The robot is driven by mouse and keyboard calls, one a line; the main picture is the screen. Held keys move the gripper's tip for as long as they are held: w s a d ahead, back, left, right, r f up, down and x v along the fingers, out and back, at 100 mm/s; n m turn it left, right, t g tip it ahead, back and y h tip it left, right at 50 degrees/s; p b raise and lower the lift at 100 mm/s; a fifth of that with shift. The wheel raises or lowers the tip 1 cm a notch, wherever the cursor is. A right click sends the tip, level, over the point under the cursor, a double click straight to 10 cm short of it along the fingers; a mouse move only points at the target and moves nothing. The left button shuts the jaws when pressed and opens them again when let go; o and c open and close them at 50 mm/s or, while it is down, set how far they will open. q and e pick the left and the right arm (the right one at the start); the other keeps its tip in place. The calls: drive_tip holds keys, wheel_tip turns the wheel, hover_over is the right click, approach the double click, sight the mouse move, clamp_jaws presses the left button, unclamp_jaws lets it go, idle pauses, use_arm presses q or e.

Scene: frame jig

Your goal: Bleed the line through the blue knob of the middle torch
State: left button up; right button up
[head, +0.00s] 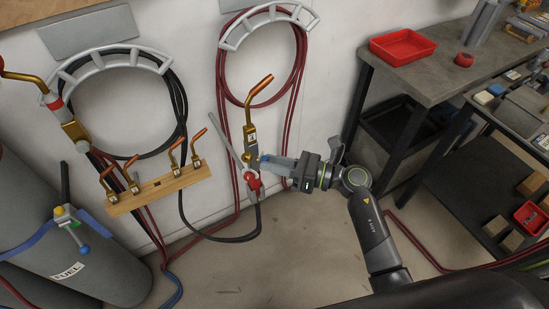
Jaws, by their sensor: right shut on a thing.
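The middle torch (250,133) hangs upright at the wall, with a brass body, a copper tip slanting up right and a white label. A red knob (254,182) sits low on its body. My right gripper (266,163) reaches in from the right at the torch's lower body. It is shut on the blue knob, which is mostly hidden between the fingers; only a bit of blue shows at the fingertips. My left gripper is out of view.
Another torch (72,125) hangs at the left. A wooden rack (155,192) with several copper tips stands between them. Grey cylinders (45,235) fill the lower left. Hoses hang on wall hooks and trail on the floor. A workbench (425,75) with a red tray (403,46) stands right.

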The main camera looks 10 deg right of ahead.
drive_tip(key=shift+r+m+p, duration=0.1)
drive_tip(key=shift+m+p, duration=4.6)
drive_tip(key=shift+m, duration=2.1)
drive_tip(key=o, duration=1)
